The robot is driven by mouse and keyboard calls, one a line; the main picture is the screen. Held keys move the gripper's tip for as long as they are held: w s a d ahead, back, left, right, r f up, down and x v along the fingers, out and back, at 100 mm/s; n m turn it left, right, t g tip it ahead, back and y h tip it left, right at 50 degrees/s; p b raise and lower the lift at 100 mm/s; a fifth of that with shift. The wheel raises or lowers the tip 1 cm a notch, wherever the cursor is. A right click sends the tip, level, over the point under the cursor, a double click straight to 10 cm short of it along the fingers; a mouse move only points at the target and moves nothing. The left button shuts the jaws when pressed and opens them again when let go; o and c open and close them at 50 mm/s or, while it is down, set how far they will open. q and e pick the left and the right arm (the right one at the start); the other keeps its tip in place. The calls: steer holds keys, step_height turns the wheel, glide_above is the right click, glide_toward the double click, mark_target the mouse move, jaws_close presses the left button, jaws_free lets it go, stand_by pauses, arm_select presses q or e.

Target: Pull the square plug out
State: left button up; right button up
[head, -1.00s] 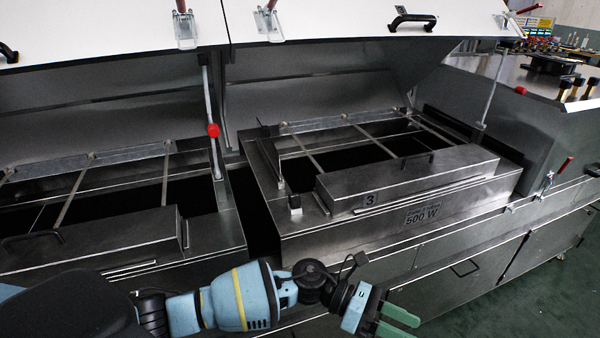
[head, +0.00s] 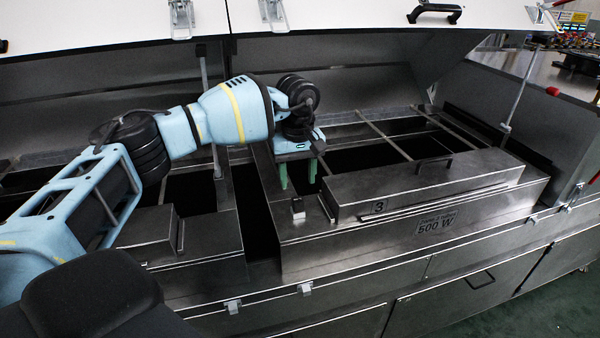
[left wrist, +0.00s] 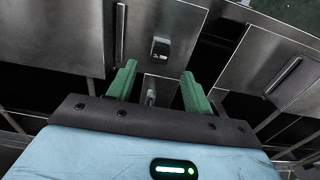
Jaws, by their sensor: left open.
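The square plug (head: 298,208) is a small dark block with a pale top. It stands upright on the metal frame, left of the box marked 3. It also shows in the left wrist view (left wrist: 160,48), beyond the fingertips and roughly centred between them. My left gripper (head: 298,182) is open, with its green fingers pointing down just behind and above the plug. In the left wrist view the gripper (left wrist: 158,74) has nothing between its fingers at the plug, which looks apart from them. My right gripper is not in view.
The long metal box marked 3 (head: 430,185) stands right of the plug, with a handle on top. Dark open bays lie behind it. A lower metal box (head: 147,232) is at the left. The raised lid (head: 340,15) hangs above the back.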

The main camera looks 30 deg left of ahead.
mark_target(298, 199)
arm_select(q)
steer(key=shift+f+b, duration=0.9)
steer(key=shift+f, duration=3)
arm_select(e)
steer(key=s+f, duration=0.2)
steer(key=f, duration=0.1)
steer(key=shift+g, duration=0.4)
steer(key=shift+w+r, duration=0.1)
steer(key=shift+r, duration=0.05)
